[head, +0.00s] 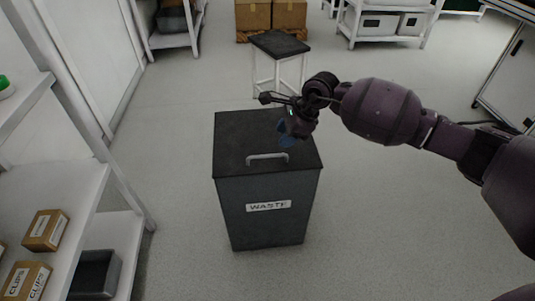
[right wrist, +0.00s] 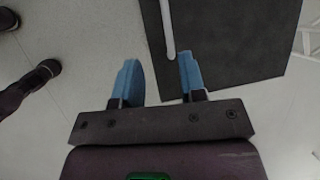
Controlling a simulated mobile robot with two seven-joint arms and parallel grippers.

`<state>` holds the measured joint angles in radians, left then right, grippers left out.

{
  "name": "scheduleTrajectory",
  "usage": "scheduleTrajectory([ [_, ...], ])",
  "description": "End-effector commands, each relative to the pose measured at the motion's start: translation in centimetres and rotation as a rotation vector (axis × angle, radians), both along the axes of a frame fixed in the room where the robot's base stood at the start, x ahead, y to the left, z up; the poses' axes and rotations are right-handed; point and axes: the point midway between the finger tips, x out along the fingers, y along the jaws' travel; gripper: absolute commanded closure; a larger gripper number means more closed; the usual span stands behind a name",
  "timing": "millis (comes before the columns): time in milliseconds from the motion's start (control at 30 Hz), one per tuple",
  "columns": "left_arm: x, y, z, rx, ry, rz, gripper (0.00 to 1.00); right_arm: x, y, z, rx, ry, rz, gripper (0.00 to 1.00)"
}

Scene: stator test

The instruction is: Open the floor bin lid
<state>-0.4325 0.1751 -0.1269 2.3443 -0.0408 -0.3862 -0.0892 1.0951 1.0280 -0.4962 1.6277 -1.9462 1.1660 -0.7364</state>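The dark grey floor bin (head: 268,215) stands on the floor with a "WASTE" label on its front. Its flat lid (head: 240,132) is closed and carries a light grey handle (head: 268,157) near the front edge. My right gripper (head: 286,138) is above the right part of the lid, behind the handle in the head view. In the right wrist view its two blue fingers (right wrist: 160,75) are apart with nothing between them. The handle (right wrist: 168,30) shows there beyond the fingertips, against the dark lid (right wrist: 235,40). My left gripper is not in view.
A dark-topped stool (head: 279,44) stands behind the bin, with cardboard boxes (head: 272,14) beyond. A white shelf unit (head: 75,190) with small boxes and a grey tray (head: 95,272) is at the left. The floor right of the bin is clear.

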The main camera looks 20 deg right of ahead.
Motion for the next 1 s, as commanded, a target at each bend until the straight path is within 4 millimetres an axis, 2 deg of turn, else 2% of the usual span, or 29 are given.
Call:
scheduleTrajectory([
  [100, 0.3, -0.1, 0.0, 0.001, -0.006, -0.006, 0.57, 0.6, -0.5, -0.3, -0.036, -0.007, 0.006, 0.62],
  [233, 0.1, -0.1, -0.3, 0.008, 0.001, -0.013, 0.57, 0.9, -0.2, -1.5, -0.039, -0.006, 0.007, 0.62],
  [400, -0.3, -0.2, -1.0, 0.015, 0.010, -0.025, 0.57, 1.6, 0.7, -4.3, -0.037, -0.001, 0.007, 0.62],
  [700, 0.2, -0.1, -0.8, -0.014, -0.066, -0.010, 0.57, 2.9, 2.2, -8.5, -0.036, -0.003, 0.007, 0.62],
  [1000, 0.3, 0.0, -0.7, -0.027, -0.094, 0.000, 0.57, 3.6, 2.8, -9.6, -0.036, -0.010, 0.007, 0.62],
])
